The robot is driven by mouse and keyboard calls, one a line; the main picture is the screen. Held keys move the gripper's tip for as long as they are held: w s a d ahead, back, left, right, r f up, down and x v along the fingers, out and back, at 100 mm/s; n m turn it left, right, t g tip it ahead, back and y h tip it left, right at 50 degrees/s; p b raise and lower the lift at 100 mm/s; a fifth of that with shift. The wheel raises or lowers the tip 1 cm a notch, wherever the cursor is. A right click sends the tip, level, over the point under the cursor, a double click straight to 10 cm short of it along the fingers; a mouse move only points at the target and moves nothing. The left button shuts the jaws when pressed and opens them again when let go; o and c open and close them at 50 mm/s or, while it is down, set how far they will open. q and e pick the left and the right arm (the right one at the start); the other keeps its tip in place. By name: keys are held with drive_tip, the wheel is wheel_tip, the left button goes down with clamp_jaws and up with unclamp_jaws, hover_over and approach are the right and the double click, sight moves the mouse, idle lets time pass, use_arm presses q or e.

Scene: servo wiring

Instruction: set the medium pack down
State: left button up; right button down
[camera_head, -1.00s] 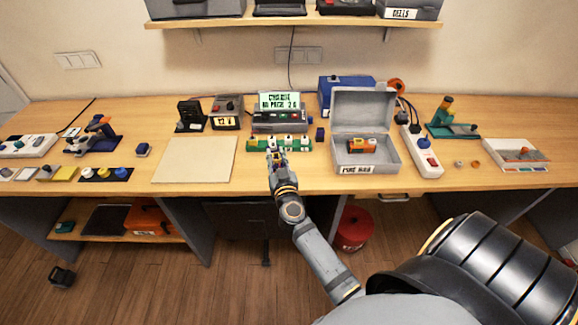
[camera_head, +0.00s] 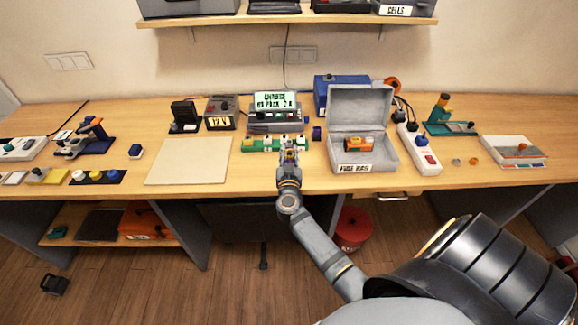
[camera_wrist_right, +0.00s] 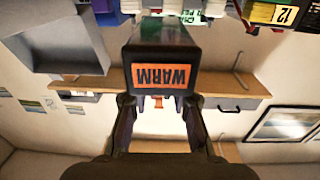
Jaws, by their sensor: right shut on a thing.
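My right gripper (camera_head: 289,148) is at the front edge of the green strip with white-topped parts (camera_head: 262,144), in front of the charger with the lit display (camera_head: 276,119). In the right wrist view my right gripper (camera_wrist_right: 162,108) is shut on a dark block, which I take as the medium pack (camera_wrist_right: 165,35). It has an orange label reading WARM, upside down in that view. In the head view the pack is mostly hidden by the gripper, and I cannot tell whether it touches anything below. My left gripper is not in view.
An open grey case (camera_head: 391,150) with an orange item stands right of the gripper. A small dark purple block (camera_head: 317,133) sits between case and charger. A bare pale mat (camera_head: 188,161) lies to the left. A power strip (camera_head: 424,154) is farther right.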

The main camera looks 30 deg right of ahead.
wheel_tip(320, 180, down, 4)
drive_tip(key=shift+r+b, duration=0.2)
drive_tip(key=shift+b, duration=0.35)
drive_tip(key=shift+f, duration=0.4)
drive_tip(key=c, duration=1.1)
unclamp_jaws()
drive_tip(key=shift+f, duration=0.15)
drive_tip(key=shift+c, duration=0.2)
drive_tip(key=shift+s+a+f+b, duration=0.15)
drive_tip(key=shift+s+f+b, duration=0.1)
drive_tip(key=shift+b, duration=0.55)
drive_tip(key=r+v, duration=0.1)
drive_tip(key=v, duration=0.9)
